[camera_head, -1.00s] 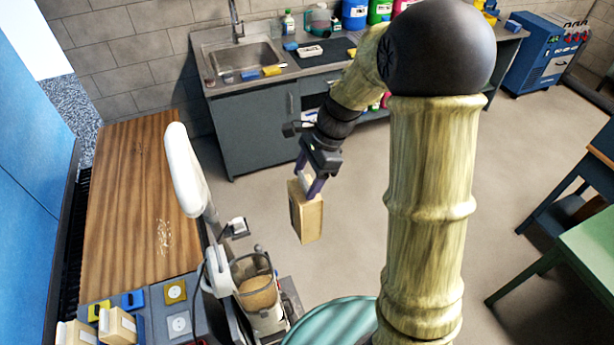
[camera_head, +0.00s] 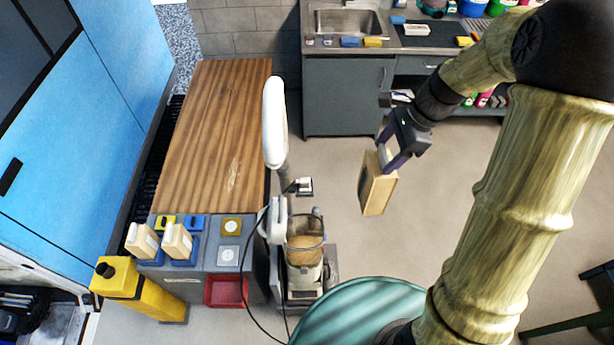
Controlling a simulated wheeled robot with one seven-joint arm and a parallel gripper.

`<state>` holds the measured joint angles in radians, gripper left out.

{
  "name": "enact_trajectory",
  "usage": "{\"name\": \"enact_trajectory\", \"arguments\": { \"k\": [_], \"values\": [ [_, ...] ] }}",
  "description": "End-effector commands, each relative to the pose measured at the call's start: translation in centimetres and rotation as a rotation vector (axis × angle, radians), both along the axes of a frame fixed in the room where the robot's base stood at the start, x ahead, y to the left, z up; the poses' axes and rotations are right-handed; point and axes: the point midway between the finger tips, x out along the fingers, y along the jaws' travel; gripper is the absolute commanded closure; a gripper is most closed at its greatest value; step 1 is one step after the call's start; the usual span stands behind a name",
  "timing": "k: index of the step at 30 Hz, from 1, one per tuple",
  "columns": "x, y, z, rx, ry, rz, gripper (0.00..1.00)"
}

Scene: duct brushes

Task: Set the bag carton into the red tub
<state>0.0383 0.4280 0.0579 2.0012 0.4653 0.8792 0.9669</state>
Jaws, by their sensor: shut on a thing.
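My gripper (camera_head: 392,152) is shut on the bag carton (camera_head: 379,186), a tan box with a dark panel on one side. It hangs in the air over the open floor, in the middle right of the head view, slightly tilted. The red tub (camera_head: 226,291) is at the lower left, at the front of a grey unit at the end of the wooden bench. The carton is up and to the right of the tub, well apart from it, with the vacuum-like machine between them in the picture.
The machine (camera_head: 304,252) with a white arched handle (camera_head: 274,122) and cables stands right of the tub. Two cream cartons (camera_head: 178,241) sit left of it, near a yellow container (camera_head: 136,287). The wooden bench top (camera_head: 222,130) is clear. A sink counter (camera_head: 348,95) stands behind.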

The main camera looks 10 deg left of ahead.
Motion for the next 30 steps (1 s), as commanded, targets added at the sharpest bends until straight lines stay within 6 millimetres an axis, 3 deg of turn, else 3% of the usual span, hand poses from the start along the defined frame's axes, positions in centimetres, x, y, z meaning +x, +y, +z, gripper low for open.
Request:
{"name": "enact_trajectory", "arguments": {
  "k": [13, 24, 27, 30],
  "values": [
    [2.6, -3.7, -19.8, 0.002, 0.007, 0.582, 0.74],
    [2.9, -6.9, -36.5, 0.002, 0.007, 1.122, 0.74],
    [2.8, -7.4, -39.2, 0.002, 0.004, 1.220, 0.74],
    [2.7, -7.8, -40.5, -0.001, 0.001, 1.272, 0.74]
  ]
}}
